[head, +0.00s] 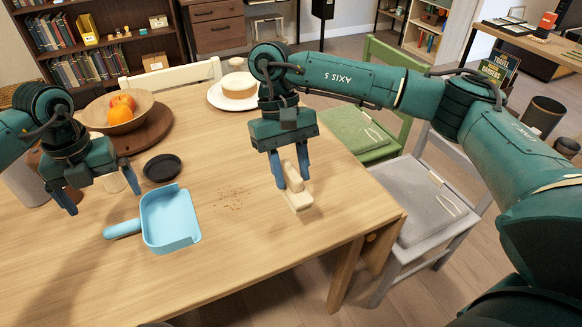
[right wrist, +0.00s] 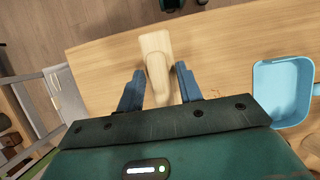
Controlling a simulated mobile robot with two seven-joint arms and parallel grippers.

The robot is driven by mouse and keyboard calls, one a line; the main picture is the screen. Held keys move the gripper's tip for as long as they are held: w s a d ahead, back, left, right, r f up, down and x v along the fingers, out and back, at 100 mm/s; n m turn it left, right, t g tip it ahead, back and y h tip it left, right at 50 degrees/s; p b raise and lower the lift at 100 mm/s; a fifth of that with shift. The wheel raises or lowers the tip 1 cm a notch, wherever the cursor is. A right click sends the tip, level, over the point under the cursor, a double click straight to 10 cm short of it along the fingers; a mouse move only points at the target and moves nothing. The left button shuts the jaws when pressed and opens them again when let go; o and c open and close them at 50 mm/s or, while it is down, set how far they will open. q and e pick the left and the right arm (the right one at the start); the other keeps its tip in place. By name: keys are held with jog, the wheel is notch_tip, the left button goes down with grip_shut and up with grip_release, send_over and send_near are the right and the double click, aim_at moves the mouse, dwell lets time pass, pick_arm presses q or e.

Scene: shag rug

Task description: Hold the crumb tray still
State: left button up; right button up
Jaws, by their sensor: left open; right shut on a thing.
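The light blue crumb tray (head: 170,220) lies on the wooden table, its handle pointing left. It also shows at the right edge of the right wrist view (right wrist: 283,92). My right gripper (head: 280,183) is shut on a pale wooden brush (head: 298,200), right of the tray. The brush also shows between its fingers in the right wrist view (right wrist: 156,55). Brown crumbs (head: 231,198) are scattered on the table between tray and brush.
A small black dish (head: 162,167) sits just behind the tray. A wooden fruit bowl (head: 117,118) on a round board is at the back left. A plate with a cake-like round item (head: 239,86) stands at the back. Chairs (head: 425,200) line the right edge. The table front is clear.

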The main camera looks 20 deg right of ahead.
aim_at(121, 222)
pick_arm(q)
notch_tip(121, 222, down, 9)
jog(key=b, duration=0.5)
jog(key=shift+f+b, duration=0.15)
jog(key=shift+b, duration=0.2)
pick_arm(e)
notch_tip(121, 222, down, 6)
jog(key=shift+f, duration=0.2)
pick_arm(q)
jog(key=shift+c, duration=0.3)
jog(key=shift+o, duration=0.3)
jog(key=c, duration=1.1)
dwell(0.4)
